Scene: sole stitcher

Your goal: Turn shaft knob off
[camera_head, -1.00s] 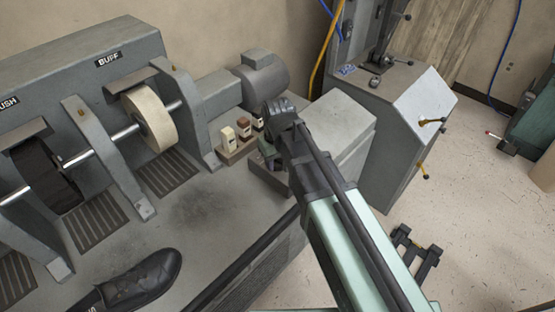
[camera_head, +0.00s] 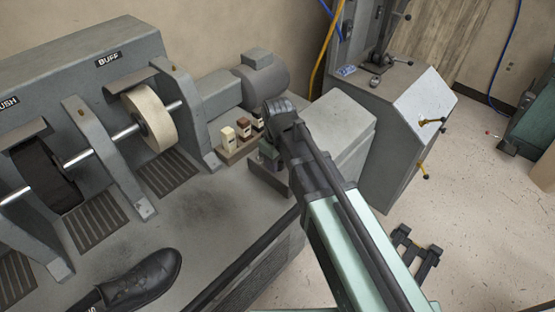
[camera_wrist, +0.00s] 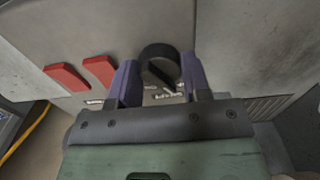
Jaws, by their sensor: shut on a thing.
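The shaft knob (camera_wrist: 157,48) is a dark, round knob on a grey panel, in the upper middle of the wrist view. My gripper (camera_wrist: 160,65) has its two purple-blue fingers on either side of the knob and is shut on it. Small white lettering shows on the panel just below the knob, partly hidden by the fingers and too blurred to read. In the head view my gripper (camera_head: 270,155) points down at the front of the machine, beside the grey motor. The knob is hidden there by my wrist.
Two red blocks (camera_wrist: 99,71) stick out of the panel left of the knob. The buffing wheel (camera_head: 150,119) and a black shoe (camera_head: 148,278) are farther left. A grey cabinet (camera_head: 400,135) stands right.

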